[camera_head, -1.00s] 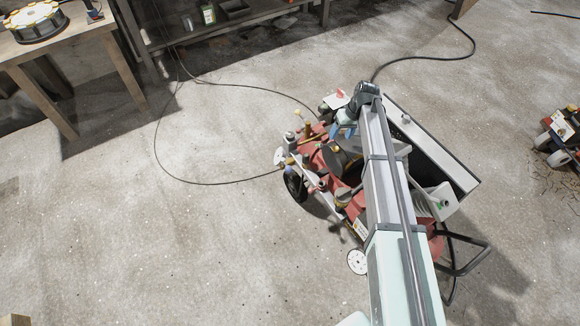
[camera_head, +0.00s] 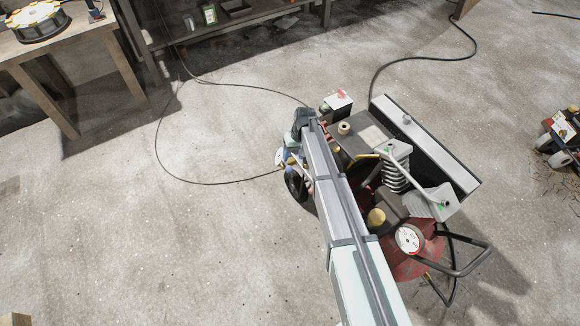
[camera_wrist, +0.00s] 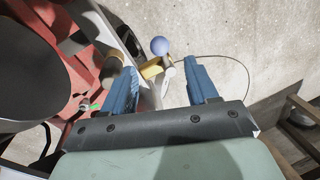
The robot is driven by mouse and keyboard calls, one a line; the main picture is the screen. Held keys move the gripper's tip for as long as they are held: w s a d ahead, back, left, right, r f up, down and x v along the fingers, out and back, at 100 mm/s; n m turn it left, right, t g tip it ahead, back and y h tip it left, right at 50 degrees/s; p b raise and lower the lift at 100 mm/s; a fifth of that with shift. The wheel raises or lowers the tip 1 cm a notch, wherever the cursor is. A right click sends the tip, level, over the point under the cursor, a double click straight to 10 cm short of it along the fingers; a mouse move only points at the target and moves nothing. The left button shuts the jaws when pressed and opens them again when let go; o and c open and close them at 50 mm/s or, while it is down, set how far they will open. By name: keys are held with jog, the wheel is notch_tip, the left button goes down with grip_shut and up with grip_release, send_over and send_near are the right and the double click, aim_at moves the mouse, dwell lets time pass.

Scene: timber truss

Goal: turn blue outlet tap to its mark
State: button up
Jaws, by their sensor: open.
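In the wrist view, a blue ball knob (camera_wrist: 160,46) sits just beyond my fingertips, apparently part of the blue outlet tap. A brass-coloured fitting (camera_wrist: 152,69) and a pale lever-like piece (camera_wrist: 168,76) lie below it, between my fingers. My gripper (camera_wrist: 160,70) is open, with one blue finger on each side of these parts. Nothing is clearly held, and contact with the tap cannot be told. The tap's mark cannot be made out. In the head view, my arm covers most of the tap area at the left end of the red machine (camera_head: 408,264).
A brown-tipped cylindrical part (camera_wrist: 112,68) stands close left of my left finger. A wheel (camera_head: 296,185) is beneath the machine's left end. A cable (camera_head: 157,150) runs over the floor. A table (camera_head: 62,50) stands far left; open floor lies between.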

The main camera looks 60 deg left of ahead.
aim_at(290, 167)
jog(key=f, duration=0.2)
jog(key=s+f, duration=0.1)
jog(key=f, duration=0.5)
jog(key=shift+s+a, duration=0.15)
jog(key=shift+s, duration=0.05)
jog(key=shift+c, duration=0.4)
jog(key=c, duration=1)
jog(key=shift+o, duration=0.2)
